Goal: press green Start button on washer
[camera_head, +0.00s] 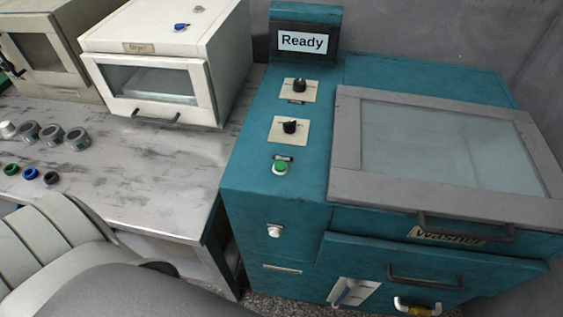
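The washer (247,204) is a teal cabinet on the right with a name plate on its front. Its green Start button (280,168) sits on the top panel, below two black knobs (299,85) on pale plates. The display (303,42) at its back reads "Ready". The washer's glass-topped lid (440,145) is closed. Neither of my grippers is in view, and nothing visible touches the button.
A white dryer (165,40) stands on a worn table (160,170) at the left. Several metal-and-glass cylinders (52,134) and small coloured rings (30,174) lie at the table's left. Handles (425,279) stick out from the washer's front. The air above the button is clear.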

